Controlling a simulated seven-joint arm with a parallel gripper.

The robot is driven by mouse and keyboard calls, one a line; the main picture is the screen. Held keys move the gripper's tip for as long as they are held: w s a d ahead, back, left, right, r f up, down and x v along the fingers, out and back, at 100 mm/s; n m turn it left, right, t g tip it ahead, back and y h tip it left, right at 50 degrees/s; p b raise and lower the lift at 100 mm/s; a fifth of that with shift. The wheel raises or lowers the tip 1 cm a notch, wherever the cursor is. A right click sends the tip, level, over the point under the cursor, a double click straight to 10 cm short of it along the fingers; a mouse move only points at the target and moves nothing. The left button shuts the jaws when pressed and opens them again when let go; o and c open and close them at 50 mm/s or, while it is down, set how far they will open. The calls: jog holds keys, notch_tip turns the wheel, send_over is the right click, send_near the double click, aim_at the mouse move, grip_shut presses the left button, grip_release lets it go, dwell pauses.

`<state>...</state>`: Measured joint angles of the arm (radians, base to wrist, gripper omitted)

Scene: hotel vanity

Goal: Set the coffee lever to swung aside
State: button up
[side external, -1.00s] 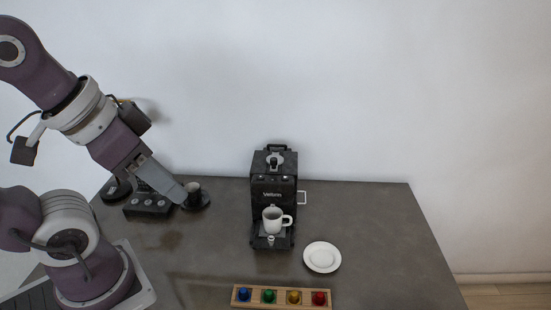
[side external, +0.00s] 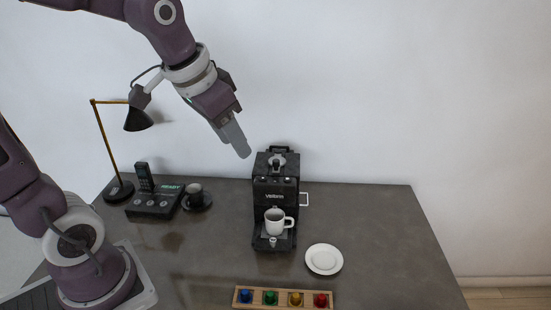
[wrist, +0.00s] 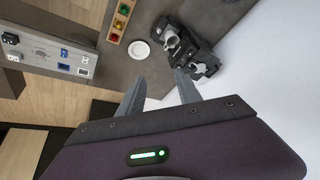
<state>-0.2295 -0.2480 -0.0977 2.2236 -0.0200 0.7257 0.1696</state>
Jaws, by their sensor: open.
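The black coffee machine (side external: 275,192) stands on the vanity top, with a white mug (side external: 275,220) under its spout. A lever (side external: 276,163) shows on top of the machine, small, and its exact position is hard to tell. A light handle (side external: 304,199) sticks out from the machine's right side. My gripper (side external: 243,152) is in the air above and left of the machine, apart from it, pointing down to the right. In the wrist view my gripper (wrist: 160,92) is open and empty, with the coffee machine (wrist: 196,55) beyond the right fingertip.
A white saucer (side external: 324,259) lies right of the machine. A wooden rack (side external: 283,297) with colored capsules is at the front. A phone (side external: 152,200), a dark cup (side external: 195,195) and a lamp (side external: 122,188) stand at the left. The counter's right side is clear.

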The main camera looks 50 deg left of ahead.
jog(key=w+a+f, duration=0.3)
jog(key=w, duration=0.3)
jog(key=w+a+f, duration=0.3)
jog(key=w+a, duration=0.1)
jog(key=w, duration=0.2)
send_near(276, 160)
jog(key=shift+h, duration=0.4)
jog(key=x, duration=0.8)
jog(key=shift+w+a+f, duration=0.1)
jog(key=shift+a+f, duration=0.2)
jog(key=shift+g, duration=0.3)
grip_shut()
